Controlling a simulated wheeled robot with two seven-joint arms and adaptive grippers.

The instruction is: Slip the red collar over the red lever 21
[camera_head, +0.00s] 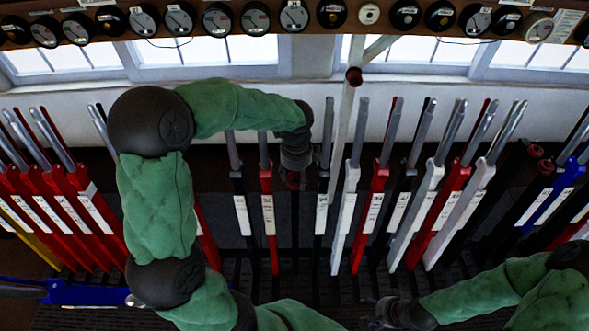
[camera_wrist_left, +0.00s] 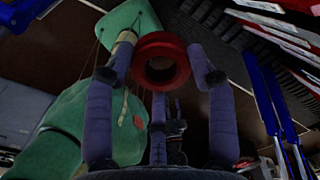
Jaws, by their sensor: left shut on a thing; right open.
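The red collar (camera_wrist_left: 162,41) is a thick ring, held between the fingertips of my left gripper (camera_wrist_left: 160,76) in the left wrist view. Its hole faces that camera and looks empty. In the head view my left gripper (camera_head: 294,160) points down among the levers, with the collar (camera_head: 293,181) small and dark below it. A red lever (camera_head: 268,205) stands just left of it, and another red lever (camera_head: 371,212) stands further right. Lever numbers are too small to read, so I cannot tell which is 21. My right gripper (camera_head: 383,313) is low in the picture, away from the collar.
Closely spaced levers surround my left gripper, including a black lever (camera_head: 321,205) and a white lever (camera_head: 345,215) to its right. A shelf of round instruments (camera_head: 294,16) runs along the top.

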